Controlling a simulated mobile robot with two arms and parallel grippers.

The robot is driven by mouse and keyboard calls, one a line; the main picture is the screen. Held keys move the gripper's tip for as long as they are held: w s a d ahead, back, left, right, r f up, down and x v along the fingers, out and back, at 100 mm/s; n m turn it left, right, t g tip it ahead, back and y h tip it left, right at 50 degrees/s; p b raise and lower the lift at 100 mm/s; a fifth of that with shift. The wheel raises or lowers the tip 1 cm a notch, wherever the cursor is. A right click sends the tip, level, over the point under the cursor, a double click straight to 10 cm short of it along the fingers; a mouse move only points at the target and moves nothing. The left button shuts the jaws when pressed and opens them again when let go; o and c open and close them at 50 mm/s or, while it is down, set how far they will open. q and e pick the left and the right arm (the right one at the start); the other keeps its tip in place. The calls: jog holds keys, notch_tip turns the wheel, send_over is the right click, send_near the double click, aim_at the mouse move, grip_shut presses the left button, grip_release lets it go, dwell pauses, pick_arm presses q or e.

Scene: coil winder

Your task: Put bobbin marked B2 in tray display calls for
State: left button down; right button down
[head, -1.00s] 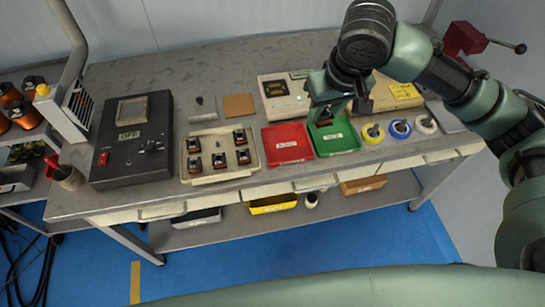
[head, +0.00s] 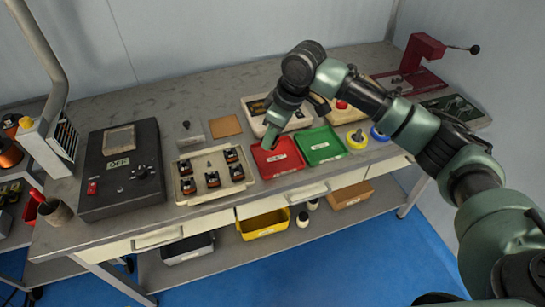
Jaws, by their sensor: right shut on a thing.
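My right gripper (head: 270,141) reaches down over the back of the red tray (head: 284,163), with its fingers close together. It is shut on a bobbin, which is largely hidden by the gripper; its mark cannot be read. The green tray (head: 321,146) stands right of the red one and looks empty. Several dark and orange bobbins (head: 212,180) stand in the cream tray (head: 204,195), around a bare peg at the middle of the back row. My left gripper is not in view.
A black control box (head: 121,190) stands at the left of the bench. A yellow-ringed spool (head: 357,139) and a blue one (head: 378,133) sit right of the green tray. A red press (head: 421,55) is at the back right.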

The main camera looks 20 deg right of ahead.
notch_tip(320, 180, down, 9)
jog(key=shift+f, duration=0.1)
dwell(0.3)
jog(key=shift+p, duration=0.3)
jog(key=c, duration=1.3)
grip_release()
jog(key=shift+f, duration=0.1)
jog(key=shift+o, duration=0.2)
jog(key=v, duration=1.2)
jog(key=shift+b, duration=0.4)
